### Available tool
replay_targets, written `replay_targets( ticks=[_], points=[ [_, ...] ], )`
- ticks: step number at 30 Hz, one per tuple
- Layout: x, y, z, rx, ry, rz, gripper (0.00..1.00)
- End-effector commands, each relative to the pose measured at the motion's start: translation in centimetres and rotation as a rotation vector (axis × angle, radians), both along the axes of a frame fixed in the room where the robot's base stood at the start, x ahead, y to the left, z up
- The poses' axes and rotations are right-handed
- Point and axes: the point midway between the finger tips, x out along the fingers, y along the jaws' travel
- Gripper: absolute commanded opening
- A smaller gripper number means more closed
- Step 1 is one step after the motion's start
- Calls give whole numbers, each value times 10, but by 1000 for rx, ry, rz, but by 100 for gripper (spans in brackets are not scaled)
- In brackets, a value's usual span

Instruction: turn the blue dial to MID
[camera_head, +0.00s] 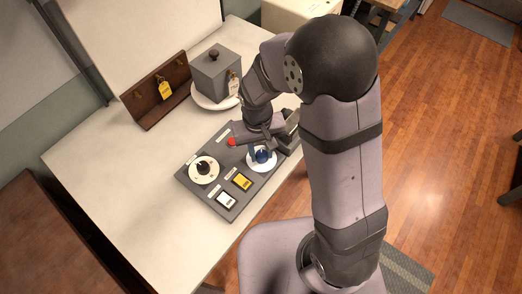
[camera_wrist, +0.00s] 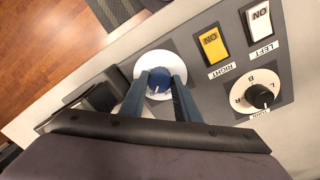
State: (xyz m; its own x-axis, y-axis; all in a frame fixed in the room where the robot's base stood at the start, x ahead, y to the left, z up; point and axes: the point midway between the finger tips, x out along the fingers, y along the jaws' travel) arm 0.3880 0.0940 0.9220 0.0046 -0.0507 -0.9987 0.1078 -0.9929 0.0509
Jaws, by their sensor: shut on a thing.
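The blue dial (camera_wrist: 159,87) sits on a round white plate on the dark grey control panel. In the wrist view my gripper (camera_wrist: 160,84) reaches down over it, with one finger on each side of the knob. The fingers are shut on the dial. In the head view the blue dial (camera_head: 262,156) shows partly beneath my gripper (camera_head: 259,152). A small white mark shows on the knob, but I cannot read its setting or any MID label; part of the plate is hidden by the fingers.
The panel (camera_head: 216,206) also has a black dial (camera_head: 203,167), a yellow switch (camera_head: 242,181), a white switch (camera_head: 226,200) and a red part (camera_head: 232,142). A grey lidded box (camera_head: 211,78) on a white plate and a brown rack (camera_head: 157,93) with a yellow tag stand behind. The table's left is clear.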

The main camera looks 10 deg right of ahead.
Motion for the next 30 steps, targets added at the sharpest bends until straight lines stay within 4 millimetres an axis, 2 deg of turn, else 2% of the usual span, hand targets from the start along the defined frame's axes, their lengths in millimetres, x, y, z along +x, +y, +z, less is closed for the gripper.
replay_targets(
  ticks=[7, 8, 9, 10, 22, 30],
  points=[
    [1, 0, 1, 0, -3, 1, 6],
    [1, 0, 1, 0, -4, 1, 33],
    [1, 0, 1, 0, -3, 1, 43],
    [1, 0, 1, 0, -3, 1, 48],
    [1, 1, 4, 1, -4, 2, 48],
    [2, 3, 33, 3, -9, 2, 48]
  ],
)
